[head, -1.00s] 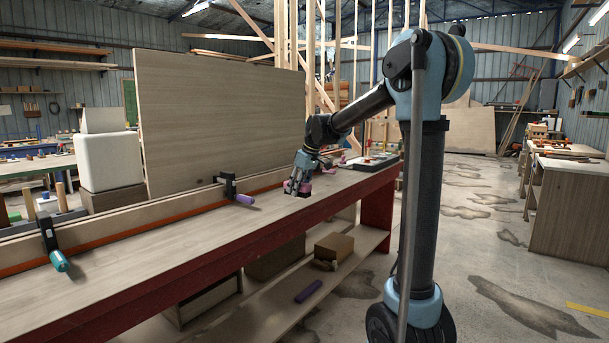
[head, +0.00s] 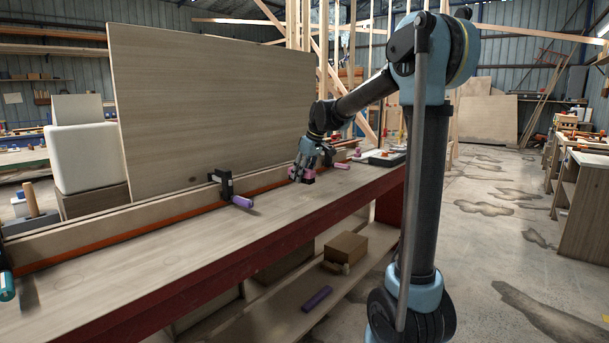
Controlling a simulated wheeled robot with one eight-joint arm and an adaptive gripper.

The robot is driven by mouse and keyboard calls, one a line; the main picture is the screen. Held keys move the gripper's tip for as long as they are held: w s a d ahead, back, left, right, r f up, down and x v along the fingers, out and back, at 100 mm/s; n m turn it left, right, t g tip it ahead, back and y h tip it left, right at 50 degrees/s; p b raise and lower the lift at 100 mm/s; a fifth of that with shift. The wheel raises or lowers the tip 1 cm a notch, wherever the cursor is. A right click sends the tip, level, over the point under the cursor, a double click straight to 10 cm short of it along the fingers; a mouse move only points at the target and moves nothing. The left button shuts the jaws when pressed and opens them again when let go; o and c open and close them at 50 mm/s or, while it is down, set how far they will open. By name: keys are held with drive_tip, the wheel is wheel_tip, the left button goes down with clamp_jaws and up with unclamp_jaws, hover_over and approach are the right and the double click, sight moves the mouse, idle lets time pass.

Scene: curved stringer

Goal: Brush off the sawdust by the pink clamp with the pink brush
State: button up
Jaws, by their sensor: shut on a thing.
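My gripper (head: 303,171) is over the far part of the long workbench (head: 200,240), pointing down. It is shut on a small pink thing with dark parts, which looks like the pink brush (head: 308,178). The brush is low over the bench top; I cannot tell whether it touches. Just right of it is a pink handle (head: 342,165), likely that of the pink clamp, whose body is hidden or too small to make out. I cannot make out sawdust by it.
A clamp with a purple handle (head: 242,201) sits on the rail left of my gripper, and a teal-handled clamp (head: 6,286) is at the left edge. A tray (head: 384,158) lies beyond the pink handle. A large board (head: 210,105) stands behind the bench.

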drive_tip(key=shift+w+d+f, duration=0.15)
drive_tip(key=shift+w+d, duration=0.15)
drive_tip(key=shift+d, duration=0.5)
